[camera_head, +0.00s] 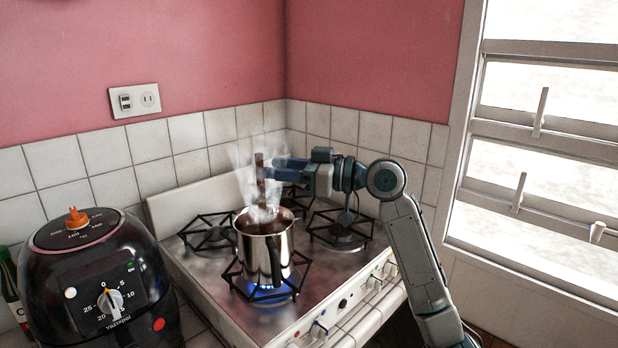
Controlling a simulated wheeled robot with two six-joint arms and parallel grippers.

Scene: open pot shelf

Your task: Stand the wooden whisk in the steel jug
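The steel jug (278,246) stands upright on the front burner of the stove, with dark liquid inside and steam rising. The wooden whisk (260,162) is upright above the jug's mouth. Its handle shows through the steam, and its lower end is hidden by steam and the jug. My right gripper (267,171) comes in from the right, level with the upper handle, and its blue fingers appear closed around it. My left gripper is not in view.
A blue flame (265,292) burns under the jug. Black pan supports (338,230) cover the other burners of the stove. A black air fryer (95,285) stands at the left, with a bottle (10,285) beside it. Tiled walls close the back; a window (545,150) is at the right.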

